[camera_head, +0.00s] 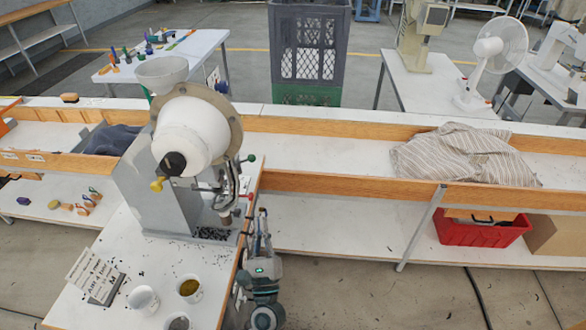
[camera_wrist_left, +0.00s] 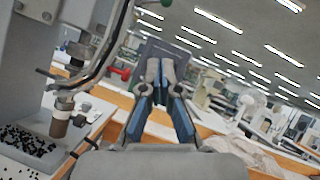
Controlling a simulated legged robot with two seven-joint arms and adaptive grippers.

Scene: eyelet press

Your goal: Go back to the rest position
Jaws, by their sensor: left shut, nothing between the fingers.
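My left gripper (camera_head: 262,214) stands at the right edge of the press table, fingers pointing away from me, just right of the eyelet press (camera_head: 170,200). In the left wrist view its two blue-padded fingers (camera_wrist_left: 160,68) come together at the tips with nothing between them, so it is shut and empty. The press has a white drum, a grey body and a curved metal rail, which also shows close at the left of the wrist view (camera_wrist_left: 105,60). My right gripper is not in view.
Cups (camera_head: 190,289) and a card stand (camera_head: 97,278) share the press table with scattered dark eyelets. A wood-edged bench (camera_head: 340,170) runs behind, with a striped cloth (camera_head: 466,156) on it. A red bin (camera_head: 482,232) sits below. Floor right of my left arm is mostly clear.

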